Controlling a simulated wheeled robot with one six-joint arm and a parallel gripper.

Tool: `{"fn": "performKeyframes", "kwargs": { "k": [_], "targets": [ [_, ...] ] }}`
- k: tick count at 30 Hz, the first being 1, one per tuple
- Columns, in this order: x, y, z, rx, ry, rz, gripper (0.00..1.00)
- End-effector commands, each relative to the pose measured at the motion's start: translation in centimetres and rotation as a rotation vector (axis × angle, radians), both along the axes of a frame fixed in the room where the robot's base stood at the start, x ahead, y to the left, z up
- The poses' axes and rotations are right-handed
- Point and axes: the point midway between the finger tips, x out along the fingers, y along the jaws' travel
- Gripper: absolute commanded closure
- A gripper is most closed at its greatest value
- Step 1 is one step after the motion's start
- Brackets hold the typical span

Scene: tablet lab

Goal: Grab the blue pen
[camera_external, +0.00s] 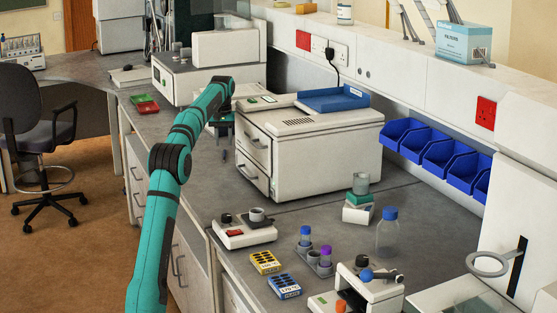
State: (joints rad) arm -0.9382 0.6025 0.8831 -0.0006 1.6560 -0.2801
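I cannot make out a blue pen anywhere in the external view; it may be hidden or too small to see. My teal arm reaches from the bottom of the picture up to the far part of the bench. My gripper (223,130) hangs low over the grey bench top (330,235), just left of the large white drawer unit. It is small and dark here, so I cannot tell whether its fingers are open or shut, or whether they hold anything.
The white drawer unit (310,150) stands close right of my gripper, with a blue tray (335,99) on top. A white instrument (180,80) and red and green trays (146,106) lie beyond. Blue-capped bottle (387,235), tube racks and small devices occupy the near bench.

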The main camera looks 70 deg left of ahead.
Motion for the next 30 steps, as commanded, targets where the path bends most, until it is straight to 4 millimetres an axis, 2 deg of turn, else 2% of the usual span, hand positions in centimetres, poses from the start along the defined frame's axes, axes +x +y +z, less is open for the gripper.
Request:
{"fn": "performKeyframes", "kwargs": {
  "k": [7, 16, 26, 30],
  "targets": [
    [0.0, -0.1, -1.4, -0.001, 0.000, 0.000, 0.66],
    [-0.1, -0.3, -5.2, -0.001, 0.000, 0.000, 0.66],
    [-0.1, -0.3, -5.8, 0.000, 0.000, 0.000, 0.66],
    [-0.1, -0.3, -5.8, 0.000, 0.000, 0.000, 0.94]
  ]
}}
